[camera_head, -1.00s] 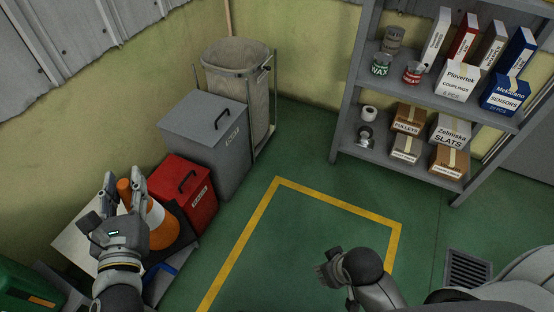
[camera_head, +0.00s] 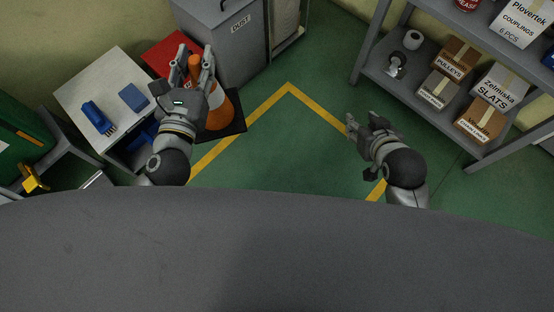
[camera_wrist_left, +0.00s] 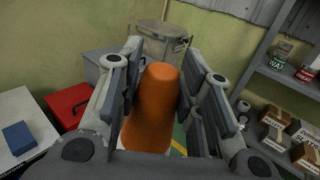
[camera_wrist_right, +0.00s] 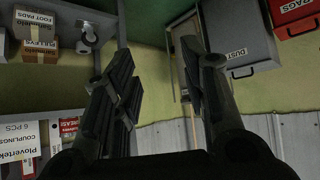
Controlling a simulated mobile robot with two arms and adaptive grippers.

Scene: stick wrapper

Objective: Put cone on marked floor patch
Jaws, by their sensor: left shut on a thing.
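The orange and white cone (camera_head: 222,112) with a black square base is in my left gripper (camera_head: 196,60). In the left wrist view the orange top of the cone (camera_wrist_left: 152,108) stands between both fingers, which are shut on it. The marked floor patch (camera_head: 319,108) is a yellow outline on the green floor, right of the cone. The cone's base appears at the patch's left line; I cannot tell whether it touches the floor. My right gripper (camera_head: 361,120) is open and empty over the patch's right side; it also shows in the right wrist view (camera_wrist_right: 158,55).
A pale table (camera_head: 75,90) with a blue brush (camera_head: 97,116) stands left of the cone. A red box (camera_head: 165,55) and a grey dust bin (camera_head: 232,50) stand behind it. A grey shelf (camera_head: 430,100) with boxes is at right. The floor inside the outline looks clear.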

